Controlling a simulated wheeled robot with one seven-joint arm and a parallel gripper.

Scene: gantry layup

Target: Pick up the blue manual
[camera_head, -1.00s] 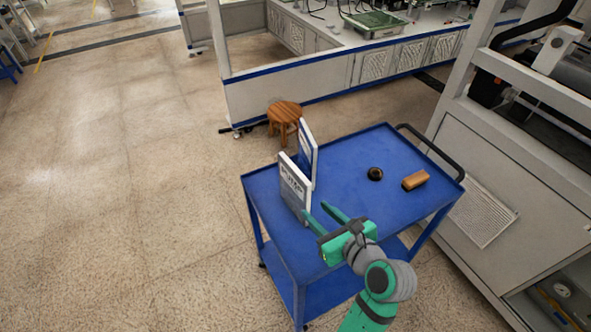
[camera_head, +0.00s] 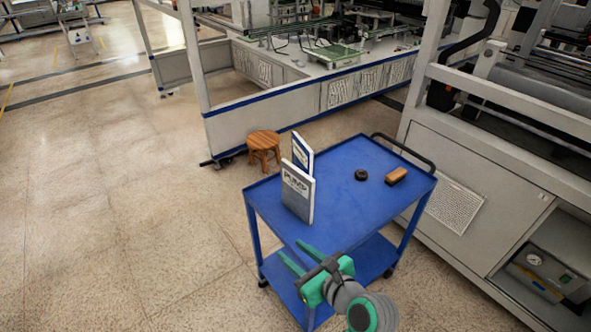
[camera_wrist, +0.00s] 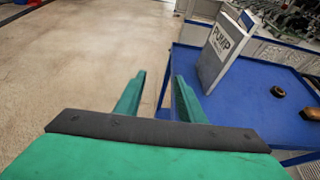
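A manual with a blue and white cover (camera_head: 303,152) stands upright on the blue cart, partly hidden behind a grey and white manual marked PUMP (camera_head: 297,193). In the wrist view the PUMP manual (camera_wrist: 221,52) stands to the right of the fingers, with a blue edge of the other manual (camera_wrist: 246,20) just behind it. My gripper (camera_head: 291,249) is open and empty near the cart's front left edge, apart from both manuals. In the wrist view my gripper's (camera_wrist: 160,76) two green fingers are spread with only floor and cart edge between them.
The blue cart (camera_head: 335,185) also carries a dark round object (camera_head: 361,175) and a brown block (camera_head: 396,175) at the right. A wooden stool (camera_head: 264,146) stands behind the cart. A large machine frame (camera_head: 470,190) is close on the right. The floor at left is clear.

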